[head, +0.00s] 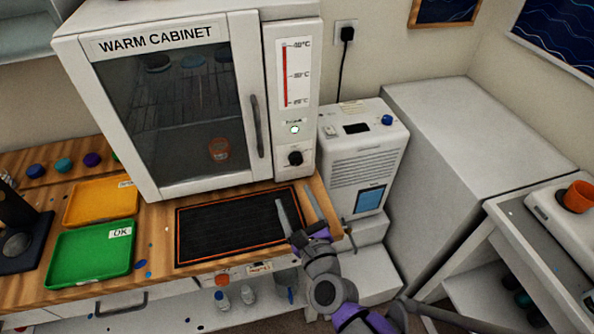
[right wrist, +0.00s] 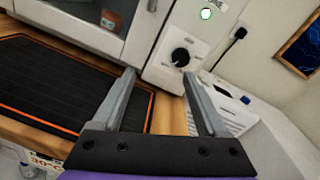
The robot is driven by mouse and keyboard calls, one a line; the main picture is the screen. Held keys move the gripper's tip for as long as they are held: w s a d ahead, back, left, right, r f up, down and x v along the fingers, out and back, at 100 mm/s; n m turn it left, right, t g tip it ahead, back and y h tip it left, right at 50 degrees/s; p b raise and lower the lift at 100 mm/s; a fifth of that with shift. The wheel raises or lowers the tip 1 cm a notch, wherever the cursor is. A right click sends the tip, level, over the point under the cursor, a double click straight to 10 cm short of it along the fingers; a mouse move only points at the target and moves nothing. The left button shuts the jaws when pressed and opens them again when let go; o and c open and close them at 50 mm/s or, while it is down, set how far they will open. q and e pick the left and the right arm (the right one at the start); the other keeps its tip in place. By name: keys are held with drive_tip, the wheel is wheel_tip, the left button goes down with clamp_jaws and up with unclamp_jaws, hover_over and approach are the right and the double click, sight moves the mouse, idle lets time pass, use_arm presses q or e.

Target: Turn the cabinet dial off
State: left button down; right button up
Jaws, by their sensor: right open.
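The white warm cabinet (head: 160,100) stands on the wooden bench with its glass door shut. Its black dial (head: 295,157) is low on the right-hand panel, under a lit green lamp (head: 294,129). The dial also shows in the right wrist view (right wrist: 180,57), with a pale pointer mark and small labels around it that are too small to read. My right gripper (head: 297,208) is open and empty, in front of and below the dial. In the right wrist view its fingers (right wrist: 160,82) are spread, with the dial beyond their tips and not touched. My left gripper is not in view.
A black mat with an orange border (head: 230,225) lies before the cabinet. Green (head: 90,254) and yellow (head: 100,204) trays are at left. A white box unit (head: 362,150) stands right of the cabinet, with a black plug cord behind it.

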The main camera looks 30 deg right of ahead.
sight(297, 163)
drive_tip(key=d+m+h, duration=0.1)
drive_tip(key=m, duration=0.1)
drive_tip(key=d+m+h, duration=0.1)
drive_tip(key=m, duration=0.1)
drive_tip(key=shift+s+d+f, duration=0.1)
drive_tip(key=shift+s+d, duration=0.05)
drive_tip(key=shift+s, duration=0.2)
drive_tip(key=shift+w+d+m, duration=0.15)
drive_tip(key=shift+d+m, duration=0.1)
drive_tip(key=shift+m, duration=0.15)
drive_tip(key=x, duration=1)
drive_tip(key=shift+w+d+b, duration=0.1)
drive_tip(key=shift+w+b, duration=0.05)
drive_tip(key=shift+b, duration=0.15)
clamp_jaws()
